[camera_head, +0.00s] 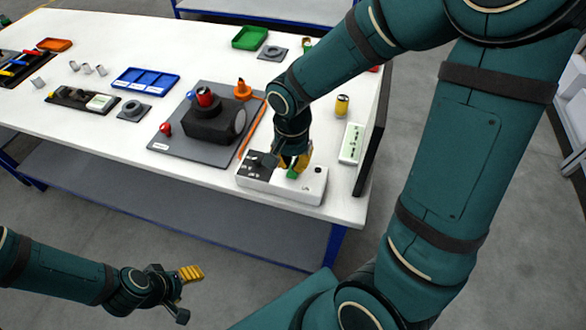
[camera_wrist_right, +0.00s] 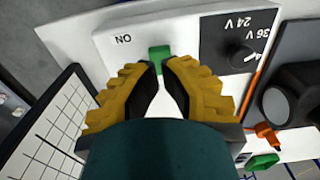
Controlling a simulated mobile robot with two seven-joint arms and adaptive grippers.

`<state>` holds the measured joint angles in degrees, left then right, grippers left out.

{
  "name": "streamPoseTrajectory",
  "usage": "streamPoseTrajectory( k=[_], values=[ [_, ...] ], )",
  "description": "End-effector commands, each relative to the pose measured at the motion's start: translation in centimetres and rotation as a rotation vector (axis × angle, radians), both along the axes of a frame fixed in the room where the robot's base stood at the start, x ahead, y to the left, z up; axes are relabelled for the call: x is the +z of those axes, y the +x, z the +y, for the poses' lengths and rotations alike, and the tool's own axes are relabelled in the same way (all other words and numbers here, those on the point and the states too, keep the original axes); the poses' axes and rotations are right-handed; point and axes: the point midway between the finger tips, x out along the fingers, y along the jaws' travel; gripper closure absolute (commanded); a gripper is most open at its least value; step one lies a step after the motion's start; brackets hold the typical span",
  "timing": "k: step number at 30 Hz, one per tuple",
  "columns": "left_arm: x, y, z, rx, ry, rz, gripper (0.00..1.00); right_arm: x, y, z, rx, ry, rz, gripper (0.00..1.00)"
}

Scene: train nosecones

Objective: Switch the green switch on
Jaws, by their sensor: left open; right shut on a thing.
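The green switch (camera_head: 292,173) is on a white box (camera_head: 311,188) at the front edge of the table. In the right wrist view the green switch (camera_wrist_right: 159,58) stands between the yellow fingertips of my right gripper (camera_wrist_right: 162,68), beside the printed word ON. My right gripper (camera_head: 294,164) is shut on the switch, and its fingers partly cover it. The box's black panel (camera_wrist_right: 238,42) carries a knob and 24 V and 36 V marks. My left gripper (camera_head: 187,290) is open and empty, in front of the table and away from the box.
A grey board (camera_head: 190,148) with a dark block and red and orange knobs lies left of the box. A yellow cylinder (camera_head: 342,105) is behind. A blue tray (camera_head: 146,81) is further left.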

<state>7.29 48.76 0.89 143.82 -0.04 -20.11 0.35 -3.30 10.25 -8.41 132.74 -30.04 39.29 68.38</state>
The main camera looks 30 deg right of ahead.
Motion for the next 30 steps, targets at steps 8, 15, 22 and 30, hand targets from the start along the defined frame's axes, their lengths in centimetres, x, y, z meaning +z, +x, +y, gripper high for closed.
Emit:
streamPoseTrajectory(
  k=[8,15,22,30],
  values=[
    [0.0,0.0,0.0,0.0,0.0,0.0,0.42,0.0,0.0,0.0,0.0,0.0,0.0,1.0],
    [-0.01,0.0,0.0,0.0,0.0,0.0,0.42,0.0,0.0,0.0,0.0,0.0,0.0,1.0],
    [-0.15,0.0,0.0,0.0,0.0,0.0,0.42,-0.15,0.0,0.0,0.0,0.0,0.0,1.0],
    [-0.5,0.0,0.0,0.0,0.0,0.0,0.42,-0.54,0.0,0.0,0.0,0.0,0.0,1.0]
  ],
)
